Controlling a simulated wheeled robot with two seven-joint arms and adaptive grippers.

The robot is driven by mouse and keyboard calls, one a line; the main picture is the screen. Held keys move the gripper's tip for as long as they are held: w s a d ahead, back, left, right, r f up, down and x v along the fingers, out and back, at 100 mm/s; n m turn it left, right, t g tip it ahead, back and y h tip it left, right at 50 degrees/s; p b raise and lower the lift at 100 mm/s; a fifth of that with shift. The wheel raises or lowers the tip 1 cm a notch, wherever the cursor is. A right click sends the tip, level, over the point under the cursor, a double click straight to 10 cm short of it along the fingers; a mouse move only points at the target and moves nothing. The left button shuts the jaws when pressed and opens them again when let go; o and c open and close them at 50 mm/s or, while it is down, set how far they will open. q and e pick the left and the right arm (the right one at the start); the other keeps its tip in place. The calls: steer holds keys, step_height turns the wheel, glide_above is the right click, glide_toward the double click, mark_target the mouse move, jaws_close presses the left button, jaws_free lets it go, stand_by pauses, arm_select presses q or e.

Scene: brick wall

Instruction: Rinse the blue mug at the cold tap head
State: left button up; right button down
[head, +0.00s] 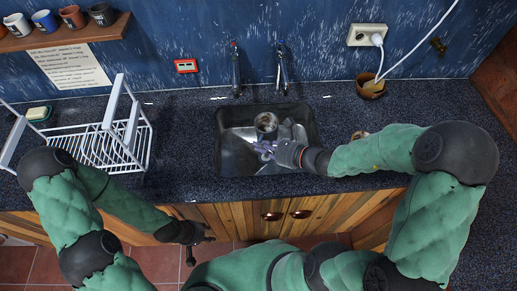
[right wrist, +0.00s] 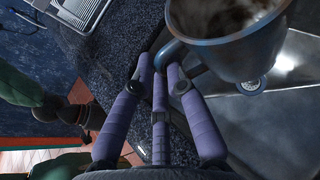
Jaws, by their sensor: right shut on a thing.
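The blue mug (right wrist: 230,45) shows large in the right wrist view, grey-blue outside, with brown residue inside. In the head view the mug (head: 266,120) is over the sink basin (head: 232,160), its mouth facing up. My right gripper (head: 262,149) is shut on the mug's handle; in the right wrist view its purple fingers (right wrist: 160,72) meet at the handle. The cold tap head (head: 282,66), with a blue mark, is behind the basin at the right; the mug is in front of it and slightly left. My left gripper (head: 200,249) is open and empty below the counter front.
The red-marked tap (head: 235,68) stands left of the cold tap. A white dish rack (head: 105,148) is on the counter at left. Several mugs stand on the wall shelf (head: 75,37). A brown pot (head: 370,88) stands at back right, below a plugged socket (head: 367,35).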

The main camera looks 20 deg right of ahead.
arm_select(q)
steer(key=shift+f, duration=0.25)
arm_select(e)
steer(key=w+d+f, duration=0.2)
steer(key=w+d, duration=0.4)
steer(key=d, duration=0.2)
steer(key=shift+w+d, duration=0.15)
steer(key=shift+w, duration=0.15)
arm_select(q)
steer(key=shift+a, duration=0.1)
steer(key=shift+c, duration=0.4)
